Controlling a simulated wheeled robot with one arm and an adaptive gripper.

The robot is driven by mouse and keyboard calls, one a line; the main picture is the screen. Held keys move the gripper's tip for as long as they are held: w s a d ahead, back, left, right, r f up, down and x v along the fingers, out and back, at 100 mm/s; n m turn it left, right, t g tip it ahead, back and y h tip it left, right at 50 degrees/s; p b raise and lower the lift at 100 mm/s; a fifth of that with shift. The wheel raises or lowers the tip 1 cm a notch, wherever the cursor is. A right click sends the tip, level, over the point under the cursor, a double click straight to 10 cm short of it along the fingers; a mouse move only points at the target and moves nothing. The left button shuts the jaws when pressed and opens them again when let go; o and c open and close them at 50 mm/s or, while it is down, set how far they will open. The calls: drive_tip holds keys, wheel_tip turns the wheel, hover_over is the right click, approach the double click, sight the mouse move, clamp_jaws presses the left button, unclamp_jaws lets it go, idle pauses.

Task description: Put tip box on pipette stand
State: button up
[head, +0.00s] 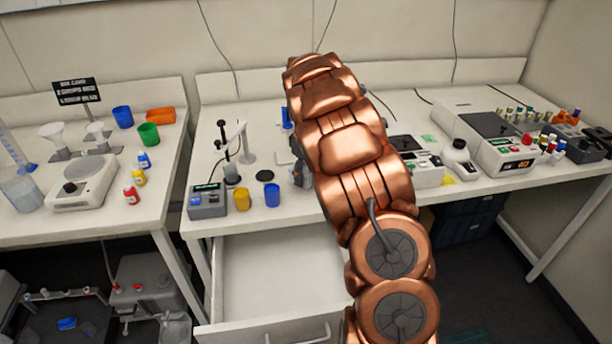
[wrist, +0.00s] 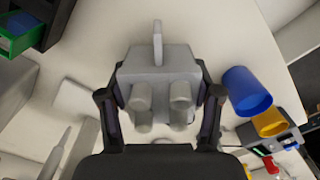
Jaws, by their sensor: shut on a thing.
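My gripper (wrist: 160,105) is shut on a grey block (wrist: 160,62) with an upright fin and stubby round posts, seen in the wrist view. I take this block to be the tip box, but its shape leaves doubt. The fingers press on its left and right sides. In the head view my copper arm hides most of the gripper and block over the middle bench. I cannot clearly identify the pipette stand; a slim grey pipette-like shape (wrist: 55,152) lies at the lower left of the wrist view.
A blue cup (head: 272,195), a yellow cup (head: 242,199) and a meter (head: 208,201) stand left of my arm. An open drawer (head: 270,275) juts out below the bench. Dark crates (head: 465,222) are under the bench.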

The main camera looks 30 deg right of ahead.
drive_tip(key=shift+f, duration=0.9)
drive_tip(key=shift+f, duration=0.2)
drive_tip(key=o, duration=1.2)
drive_tip(key=shift+r, duration=0.15)
wheel_tip(320, 180, up, 11)
drive_tip(key=b, duration=0.2)
drive_tip(key=shift+r+b, duration=0.15)
drive_tip(key=shift+b, duration=0.15)
drive_tip(key=shift+r, duration=0.4)
